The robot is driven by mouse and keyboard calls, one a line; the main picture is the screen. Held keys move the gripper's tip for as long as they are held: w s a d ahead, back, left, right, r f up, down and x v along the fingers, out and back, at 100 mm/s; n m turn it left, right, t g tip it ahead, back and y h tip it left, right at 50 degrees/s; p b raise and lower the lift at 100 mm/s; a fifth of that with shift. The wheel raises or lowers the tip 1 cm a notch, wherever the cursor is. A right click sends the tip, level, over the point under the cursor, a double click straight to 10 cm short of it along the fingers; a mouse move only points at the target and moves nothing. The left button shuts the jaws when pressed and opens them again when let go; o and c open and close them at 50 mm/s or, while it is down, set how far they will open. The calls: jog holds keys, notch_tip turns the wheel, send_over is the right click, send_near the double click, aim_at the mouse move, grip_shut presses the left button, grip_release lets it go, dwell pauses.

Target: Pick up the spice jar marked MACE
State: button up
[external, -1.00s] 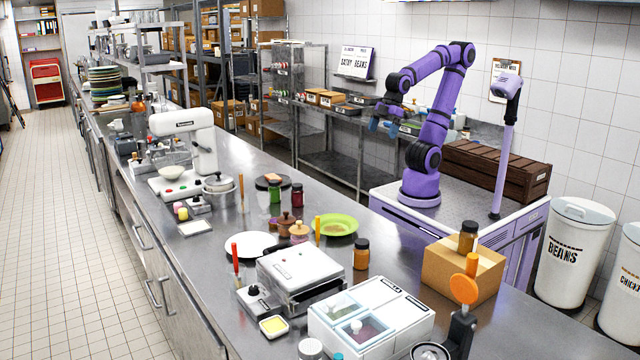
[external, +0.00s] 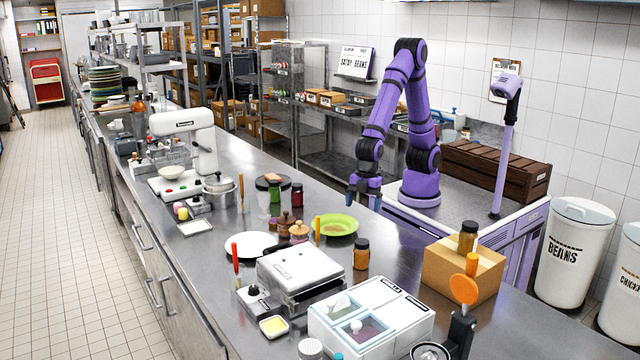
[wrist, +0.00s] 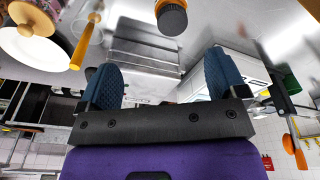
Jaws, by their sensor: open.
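My gripper (external: 364,199) points down over the back edge of the counter, open, with nothing between its blue fingers. It also shows in the wrist view (wrist: 162,62). An orange-brown spice jar with a black lid (external: 361,256) stands upright on the counter, below the gripper in the picture and apart from it. A similar jar (external: 467,238) stands on the cardboard box. A dark-lidded jar (wrist: 171,18) shows at the top of the wrist view, beyond the fingertips. A red jar (external: 298,196) and a green jar (external: 275,193) stand farther back. I cannot read MACE on any jar.
A green plate (external: 337,226) lies left of the nearer orange-brown jar. A white-lidded appliance (external: 300,268) and a white two-lidded container (external: 385,310) stand in front of it. The cardboard box (external: 445,270) is to the right. Bare counter surrounds the jar closely.

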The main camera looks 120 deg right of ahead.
send_over(362, 242)
jog(key=s, duration=0.1)
jog(key=shift+n, duration=0.4)
jog(key=f, duration=0.5)
jog(key=shift+s+d+f, duration=0.1)
jog(key=shift+d, duration=0.15)
jog(key=f, duration=0.7)
jog(key=w+f, duration=0.1)
jog(key=f, duration=0.2)
jog(key=shift+a+f, duration=0.15)
jog(key=shift+f, duration=0.05)
jog(key=c, duration=1.2)
